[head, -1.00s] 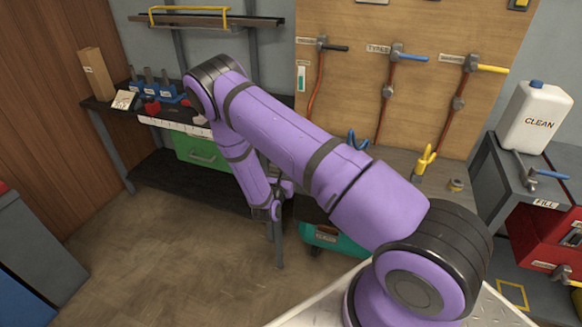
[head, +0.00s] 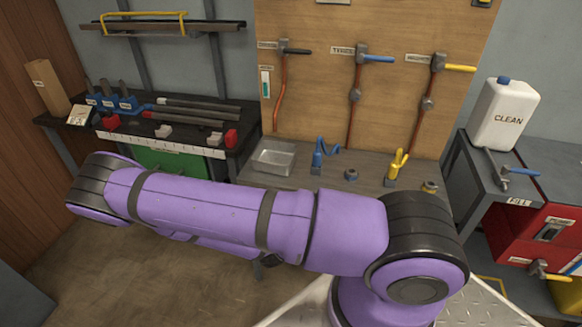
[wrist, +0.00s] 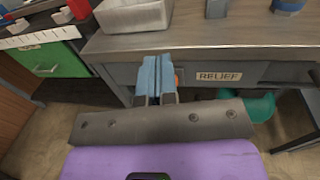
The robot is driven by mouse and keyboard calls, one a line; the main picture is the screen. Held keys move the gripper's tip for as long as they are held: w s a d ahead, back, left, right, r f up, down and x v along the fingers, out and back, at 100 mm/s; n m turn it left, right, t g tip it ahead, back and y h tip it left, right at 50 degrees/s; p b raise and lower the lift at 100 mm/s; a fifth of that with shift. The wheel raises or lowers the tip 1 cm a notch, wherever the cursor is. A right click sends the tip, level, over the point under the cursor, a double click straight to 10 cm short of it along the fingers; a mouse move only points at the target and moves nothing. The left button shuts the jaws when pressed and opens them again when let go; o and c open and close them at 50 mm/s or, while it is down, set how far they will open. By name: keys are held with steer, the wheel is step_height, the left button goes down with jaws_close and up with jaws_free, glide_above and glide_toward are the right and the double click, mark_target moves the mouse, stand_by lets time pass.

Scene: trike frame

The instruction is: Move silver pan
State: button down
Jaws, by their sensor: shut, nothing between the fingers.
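The silver pan (head: 273,158) is a small, shallow, rectangular metal tray. It sits upright on the left end of the grey workbench (head: 335,177) under the wooden tool board, and it looks empty. In the wrist view the pan (wrist: 135,17) is at the top, cut off by the frame edge, close to the bench's front edge. My gripper (wrist: 155,65) shows there with its blue-grey fingers together and nothing between them. The fingertips are just below the pan in the picture, apart from it, in front of the bench edge. In the head view my purple arm hides the gripper.
Right of the pan stand a blue fitting (head: 318,155) and a yellow-handled valve (head: 397,165). A dark bench with rods and a green drawer (head: 170,163) is at left. A white CLEAN jug (head: 504,115) stands at right. A RELIEF label (wrist: 219,76) marks the bench front.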

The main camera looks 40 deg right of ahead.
mark_target(288, 167)
steer(key=x, duration=1.4)
steer(key=shift+s+d+r, duration=0.15)
steer(key=shift+d+r, duration=0.1)
steer(key=shift+d, duration=0.05)
steer(key=shift+d, duration=0.1)
steer(key=shift+x, duration=1.4)
steer(key=shift+a, duration=0.2)
